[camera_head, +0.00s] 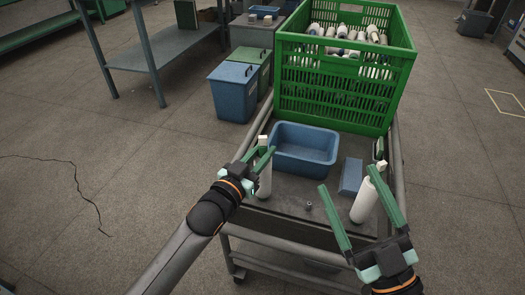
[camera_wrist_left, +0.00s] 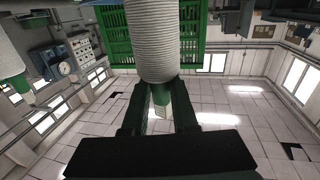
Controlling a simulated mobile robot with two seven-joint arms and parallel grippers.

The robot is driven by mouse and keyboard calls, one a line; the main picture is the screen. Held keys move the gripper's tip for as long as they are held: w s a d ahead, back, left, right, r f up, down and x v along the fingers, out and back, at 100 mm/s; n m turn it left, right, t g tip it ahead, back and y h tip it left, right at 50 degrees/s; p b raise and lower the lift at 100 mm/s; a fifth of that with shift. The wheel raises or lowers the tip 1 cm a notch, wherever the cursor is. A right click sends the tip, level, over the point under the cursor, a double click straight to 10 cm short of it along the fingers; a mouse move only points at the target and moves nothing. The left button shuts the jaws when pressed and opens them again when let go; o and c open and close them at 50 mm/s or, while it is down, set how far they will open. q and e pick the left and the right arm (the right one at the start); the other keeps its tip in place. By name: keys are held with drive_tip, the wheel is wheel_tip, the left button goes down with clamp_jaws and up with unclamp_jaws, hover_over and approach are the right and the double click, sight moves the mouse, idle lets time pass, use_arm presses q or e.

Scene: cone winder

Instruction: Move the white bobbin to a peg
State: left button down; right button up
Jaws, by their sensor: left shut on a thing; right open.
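A white bobbin (camera_head: 265,182) is held upright at the left front of the cart top. My left gripper (camera_head: 263,157) is shut on its upper part. In the left wrist view the same bobbin (camera_wrist_left: 154,40) fills the top middle, with wound thread, above the left gripper's fingers (camera_wrist_left: 160,92). I cannot tell whether its base touches the cart. A second white bobbin (camera_head: 363,205) stands at the right of the cart, partly behind a finger of my right gripper (camera_head: 347,178). The right gripper is open with its fingers wide apart. No peg is clearly identifiable.
The cart (camera_head: 290,211) carries a blue bin (camera_head: 305,165), a small blue box (camera_head: 350,177), a small metal piece (camera_head: 309,205) and a green crate (camera_head: 330,100) of bobbins. Blue (camera_head: 232,95) and green bins stand behind left.

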use_arm(q)
drive_tip(key=c, duration=0.6)
unclamp_jaws()
use_arm(e)
drive_tip(key=s+r+n+y, duration=0.3)
drive_tip(key=r+y, duration=0.1)
drive_tip(key=r, duration=0.2)
use_arm(q)
drive_tip(key=p+v, duration=0.1)
drive_tip(key=v, duration=0.4)
drive_tip(key=shift+s+a+r+p, duration=0.1)
drive_tip(key=shift+s+a+p, duration=0.05)
drive_tip(key=shift+s+p, duration=0.15)
drive_tip(key=p+v, duration=0.1)
drive_tip(key=v, duration=0.6)
drive_tip(key=shift+w, duration=0.1)
use_arm(e)
drive_tip(key=w+f+m+g+h, duration=0.2)
drive_tip(key=f+m+h, duration=0.1)
drive_tip(key=f, duration=0.4)
drive_tip(key=w+f+m+g+h, duration=0.1)
drive_tip(key=w+f+m+h, duration=0.2)
drive_tip(key=f, duration=0.5)
drive_tip(key=shift+d+g+h, duration=0.4)
drive_tip(key=shift+h, duration=0.5)
drive_tip(key=shift+w+f, duration=0.1)
